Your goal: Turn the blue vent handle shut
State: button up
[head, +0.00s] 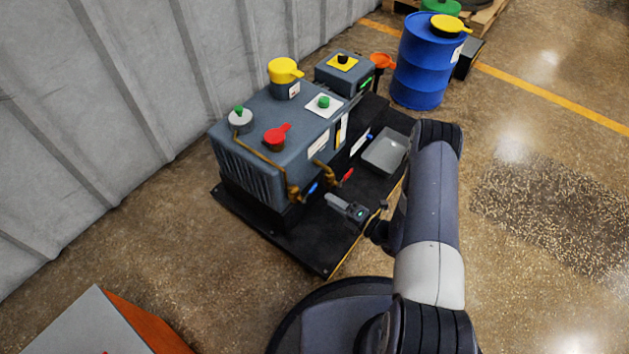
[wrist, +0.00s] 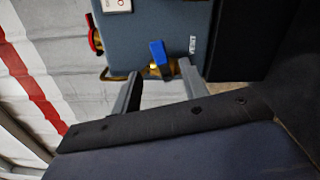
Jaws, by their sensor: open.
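The blue vent handle (head: 312,188) is on a brass valve low on the front of the blue-grey furnace unit (head: 265,160). In the wrist view the handle (wrist: 158,53) stands along the picture's vertical, over the brass valve body (wrist: 153,69). My gripper (head: 335,201) is in front of the unit, to the right of the handle in the head view. In the wrist view the two fingers of my gripper (wrist: 159,70) are apart, with the handle beyond and between their tips. No contact shows. The exact gap to the handle is hard to judge.
A red handle (head: 347,174) is close by; a red part (wrist: 95,38) also shows at the left in the wrist view. Brass piping (head: 262,157) runs along the unit. A blue drum (head: 425,65) stands behind.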

aim_at(314, 190)
jog(key=b+x, duration=0.2)
jog(key=x, duration=0.8)
jog(key=shift+b, duration=0.3)
grip_shut()
